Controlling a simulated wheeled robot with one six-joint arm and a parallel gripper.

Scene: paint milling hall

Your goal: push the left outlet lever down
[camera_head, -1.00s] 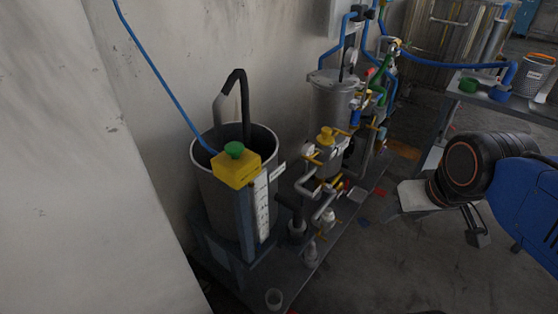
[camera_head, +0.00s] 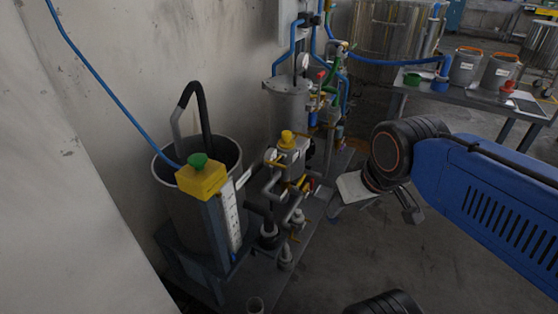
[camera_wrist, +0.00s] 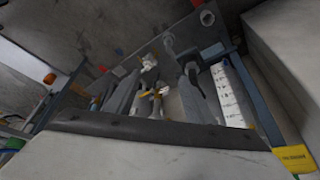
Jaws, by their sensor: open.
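In the head view, yellow-handled outlet levers (camera_head: 305,184) sit on the grey piping of a small pump unit with a yellow cap (camera_head: 287,138). More small yellow handles show lower, near the pipe ends (camera_head: 294,238). I cannot tell for sure which is the left outlet lever. My gripper (camera_head: 385,203) is open and empty, to the right of the piping and clearly apart from it. In the wrist view, the piping with small yellow parts (camera_wrist: 152,90) is near the middle, tilted and small. A large pale surface with a dark edge hides the bottom of that view.
A grey tank (camera_head: 165,195) with a yellow box (camera_head: 202,177) and green knob stands left of the piping, by the wall. A taller grey vessel (camera_head: 287,105) with blue hoses stands behind. A table with cans (camera_head: 465,66) is at the back right. The floor below my gripper is clear.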

